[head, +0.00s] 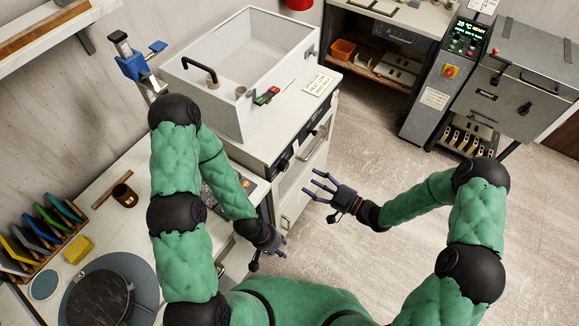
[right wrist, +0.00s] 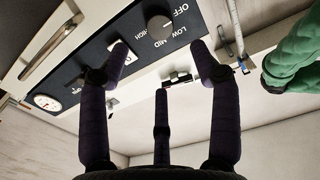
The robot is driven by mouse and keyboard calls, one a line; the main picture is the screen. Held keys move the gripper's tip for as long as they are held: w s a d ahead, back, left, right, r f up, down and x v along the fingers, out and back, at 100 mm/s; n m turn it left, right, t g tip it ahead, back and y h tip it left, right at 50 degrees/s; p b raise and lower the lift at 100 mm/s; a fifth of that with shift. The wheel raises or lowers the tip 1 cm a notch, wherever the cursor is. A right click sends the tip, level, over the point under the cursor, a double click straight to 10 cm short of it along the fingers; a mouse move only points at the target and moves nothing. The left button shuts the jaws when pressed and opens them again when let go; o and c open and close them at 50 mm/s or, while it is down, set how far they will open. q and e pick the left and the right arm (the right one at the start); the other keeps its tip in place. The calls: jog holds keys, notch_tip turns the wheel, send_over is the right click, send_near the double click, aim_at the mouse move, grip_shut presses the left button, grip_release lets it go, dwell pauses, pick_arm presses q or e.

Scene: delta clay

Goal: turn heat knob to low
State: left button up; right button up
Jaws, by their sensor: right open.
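The heat knob (right wrist: 160,27) is a round dark knob on a black control panel (right wrist: 140,42) in the right wrist view. White words OFF, LOW and MID stand around it; its pointer setting is too small to tell. In the head view the panel is on the front of a white kiln-like cabinet (head: 252,153). My right gripper (head: 317,188) is open and empty, its fingers pointing at the panel from a short distance. In the right wrist view its fingers (right wrist: 163,78) are spread below the knob, apart from it. My left gripper (head: 270,254) looks open and empty, lower beside the counter.
A round gauge (right wrist: 46,102) and a bar handle (right wrist: 52,47) are on the cabinet front. A counter (head: 105,225) with a brown mug (head: 124,195) is at left. The floor (head: 365,130) right of the cabinet is clear.

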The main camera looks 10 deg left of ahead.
aim_at(287, 167)
jog(key=x, duration=0.9)
jog(key=shift+w+a+b, duration=0.1)
jog(key=shift+a+b, duration=0.25)
jog(key=shift+b, duration=0.05)
jog(key=shift+c, duration=0.3)
jog(key=c, duration=1.1)
